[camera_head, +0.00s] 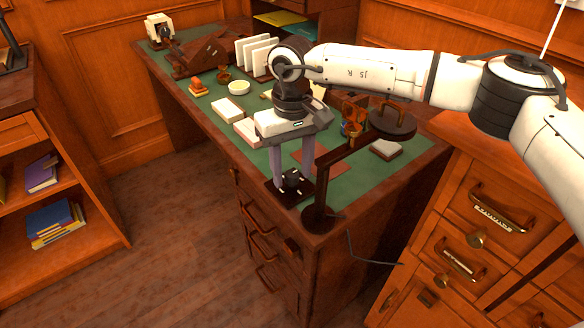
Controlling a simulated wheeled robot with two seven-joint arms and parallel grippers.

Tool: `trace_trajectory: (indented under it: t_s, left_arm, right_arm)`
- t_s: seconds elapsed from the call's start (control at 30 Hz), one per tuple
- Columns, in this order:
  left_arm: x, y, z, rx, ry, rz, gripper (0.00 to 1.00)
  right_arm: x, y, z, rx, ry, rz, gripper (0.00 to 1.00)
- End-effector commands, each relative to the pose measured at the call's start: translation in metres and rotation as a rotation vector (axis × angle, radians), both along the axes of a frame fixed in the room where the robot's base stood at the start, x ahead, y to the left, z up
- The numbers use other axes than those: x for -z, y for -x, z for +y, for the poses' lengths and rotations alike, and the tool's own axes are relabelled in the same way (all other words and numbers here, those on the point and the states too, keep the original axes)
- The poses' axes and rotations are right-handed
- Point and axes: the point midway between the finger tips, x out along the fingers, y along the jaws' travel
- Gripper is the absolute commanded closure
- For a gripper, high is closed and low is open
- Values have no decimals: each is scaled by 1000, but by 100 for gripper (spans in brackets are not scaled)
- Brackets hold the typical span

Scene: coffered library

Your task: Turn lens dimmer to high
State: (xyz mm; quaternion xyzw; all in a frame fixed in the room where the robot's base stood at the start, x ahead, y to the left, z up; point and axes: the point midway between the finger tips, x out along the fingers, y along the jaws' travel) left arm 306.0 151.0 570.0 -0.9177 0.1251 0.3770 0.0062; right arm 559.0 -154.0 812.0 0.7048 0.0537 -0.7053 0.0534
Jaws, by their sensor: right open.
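The lens dimmer is a small black box with a round dark knob (292,180) at the desk's near corner. My right gripper (292,183) comes down from above, with its two grey fingers pointing down on either side of the knob. It is open; I cannot tell whether the fingers touch the knob. The dimmer's setting is too small to read. The lens lamp (392,121) has a dark round head on a jointed arm, and its round base (322,219) stands just right of the dimmer. My left gripper is out of view.
The desk (205,103) has a green top with paper stacks (229,108), a white bowl (238,87) and upright white cards (256,54). A dark cord (362,258) hangs off the near edge. A drawer cabinet (480,235) stands right; open floor lies left.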

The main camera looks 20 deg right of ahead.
Motion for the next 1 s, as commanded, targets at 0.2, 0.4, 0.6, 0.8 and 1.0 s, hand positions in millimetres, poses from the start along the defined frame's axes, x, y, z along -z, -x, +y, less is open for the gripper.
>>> trace_trajectory:
  t_s: [0.2, 0.4, 0.6, 0.8, 1.0]
  left_arm:
    - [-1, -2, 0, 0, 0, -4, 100]
    - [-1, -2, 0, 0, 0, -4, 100]
    - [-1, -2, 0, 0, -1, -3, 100]
    - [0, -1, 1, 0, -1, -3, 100]
    - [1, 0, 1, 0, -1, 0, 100]
  right_arm:
    - [0, 0, 0, 0, 0, 0, 84]
    - [-1, 0, 0, 2, 0, 0, 98]
    - [-1, 0, 1, 39, -1, -1, 98]
    - [-1, -1, 0, 147, 0, -2, 98]
    - [-1, -1, 1, 318, 0, -1, 98]
